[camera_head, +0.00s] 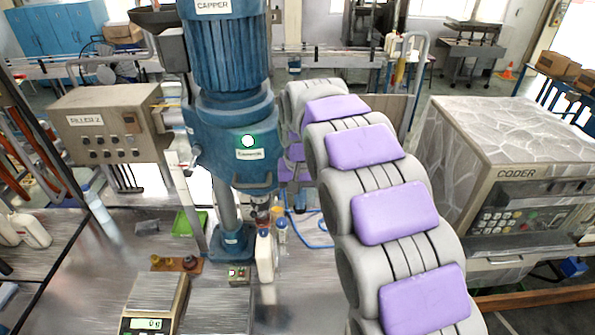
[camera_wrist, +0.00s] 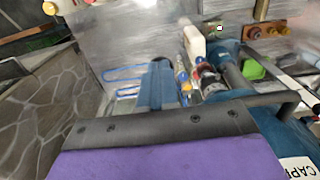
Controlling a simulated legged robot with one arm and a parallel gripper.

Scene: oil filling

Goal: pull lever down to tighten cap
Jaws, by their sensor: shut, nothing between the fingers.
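The blue capper (camera_head: 222,110) stands upright left of my arm. A white bottle (camera_head: 264,257) stands under its capping head; it also shows in the wrist view (camera_wrist: 193,43). My gripper (camera_wrist: 156,84) is shut and empty, just left of the capping head in the wrist view, apart from the bottle.
A filler control box (camera_head: 105,122) stands left of the capper, and a coder machine (camera_head: 515,170) right of my arm. A scale (camera_head: 155,302), a green tray (camera_head: 190,223) and a small bottle (camera_head: 282,235) are on the metal table. A blue cord (camera_wrist: 125,73) loops near my gripper.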

